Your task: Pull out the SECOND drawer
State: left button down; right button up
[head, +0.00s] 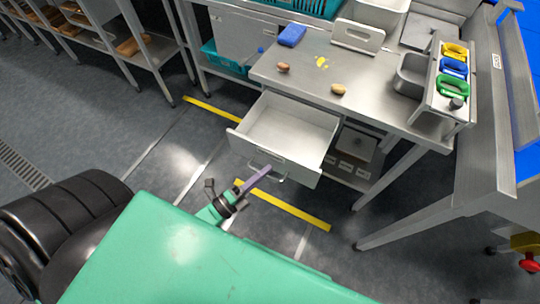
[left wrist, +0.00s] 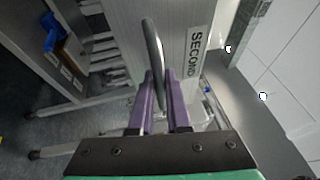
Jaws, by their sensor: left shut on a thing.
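The SECOND drawer (head: 285,128) is pulled out from under the steel table in the head view, and its white inside is empty. In the left wrist view its front (left wrist: 194,50) carries a "SECOND" label, turned sideways. Its curved bar handle (left wrist: 153,42) stands out from the front and passes between the purple fingers of my left gripper (left wrist: 160,88). My left gripper (head: 257,178) is shut on this handle in the head view, in front of the drawer. The finger contact is partly hidden there. My right gripper is not in view.
Yellow tape lines (head: 290,205) mark the floor. Table legs stand to the right. Floor left of the drawer is clear.

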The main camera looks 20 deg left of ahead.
pick_arm(q)
jog(key=shift+s, duration=0.2)
jog(key=c, duration=1.2)
grip_release()
jog(key=shift+o, duration=0.2)
jog(key=b+v, duration=0.1)
jog(key=v, duration=1.3)
jog(key=shift+s+b, duration=0.25)
jog(key=shift+b, duration=0.15)
jog(key=shift+a, duration=0.1)
